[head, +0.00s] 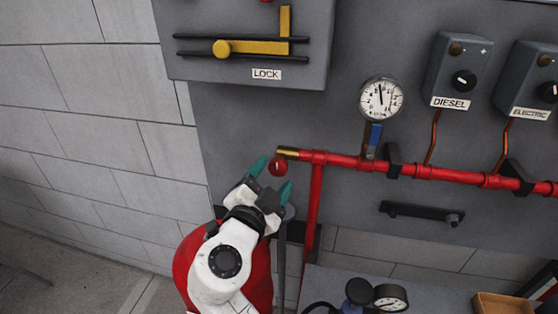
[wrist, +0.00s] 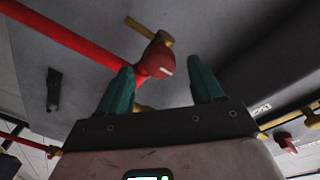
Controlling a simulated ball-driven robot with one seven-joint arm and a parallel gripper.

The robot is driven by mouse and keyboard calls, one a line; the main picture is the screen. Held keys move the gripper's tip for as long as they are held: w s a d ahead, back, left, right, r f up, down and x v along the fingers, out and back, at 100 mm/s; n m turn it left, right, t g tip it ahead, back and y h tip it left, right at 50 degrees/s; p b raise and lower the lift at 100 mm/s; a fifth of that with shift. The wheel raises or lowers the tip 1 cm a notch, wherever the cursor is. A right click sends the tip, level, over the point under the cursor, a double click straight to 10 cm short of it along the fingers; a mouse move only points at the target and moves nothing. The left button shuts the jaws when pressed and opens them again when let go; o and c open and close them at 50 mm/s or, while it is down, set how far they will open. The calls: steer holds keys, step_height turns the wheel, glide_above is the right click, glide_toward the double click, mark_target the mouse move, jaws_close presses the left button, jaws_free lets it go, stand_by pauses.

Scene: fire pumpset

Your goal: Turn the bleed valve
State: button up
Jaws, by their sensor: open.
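The bleed valve looks to be the round red knob (head: 277,167) just below the brass end (head: 288,153) of the red pipe. In the wrist view the red knob (wrist: 157,60) bears a small white mark, and a brass piece (wrist: 150,30) sits beyond it. My gripper (head: 271,179) is open, with its two green fingers pointing up toward the knob. In the wrist view my gripper (wrist: 163,68) has the knob showing between its fingertips, nearer the left finger. Contact between fingers and knob cannot be told.
The red pipe (head: 345,160) runs right along the grey panel, with a pressure gauge (head: 381,98) and a blue handle (head: 375,135) above it. A lock box (head: 250,40) hangs at upper left. A red cylinder (head: 190,260) stands behind my arm.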

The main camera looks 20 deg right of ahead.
mark_target(277, 170)
steer(key=shift+p+x, duration=0.5)
steer(key=shift+x, duration=1.65)
steer(key=shift+f, duration=0.1)
steer(key=c, duration=1)
